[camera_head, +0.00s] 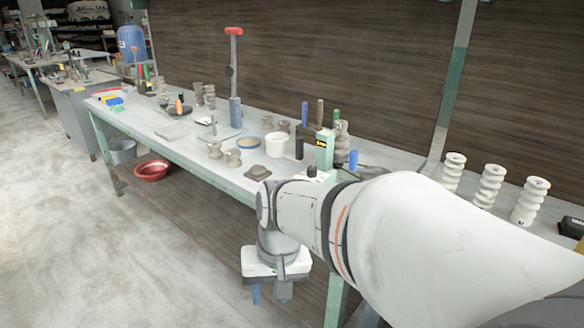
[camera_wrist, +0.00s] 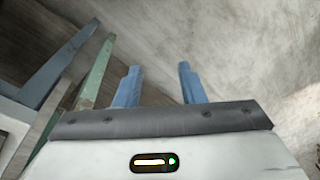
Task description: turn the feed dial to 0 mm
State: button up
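I cannot make out the feed dial or its marks in either view. A green upright machine (camera_head: 324,150) with a small yellow label stands on the bench, behind my arm; its base is partly hidden by the arm. A small black knob-like part (camera_head: 312,171) shows at its foot, but I cannot tell whether it is the dial. My gripper (camera_head: 269,294) hangs pointing down in front of the bench, below the bench top and away from the machine. In the wrist view, its two blue fingers (camera_wrist: 160,68) stand apart with nothing between them.
The bench (camera_head: 180,147) holds clay pieces, a white cup (camera_head: 277,144), a red-topped stand (camera_head: 234,80) and coloured-handled tools. Several stacked clay forms (camera_head: 491,185) stand at right. A red basin (camera_head: 152,170) sits under the bench. The floor at left (camera_head: 60,230) is clear.

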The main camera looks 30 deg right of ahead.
aim_at(311, 170)
jog(key=k, duration=1.25)
jog(key=u, duration=0.3)
jog(key=i, duration=0.7)
jog(key=z, duration=0.4)
jog(key=i, duration=1.2)
jog(key=z, duration=0.9)
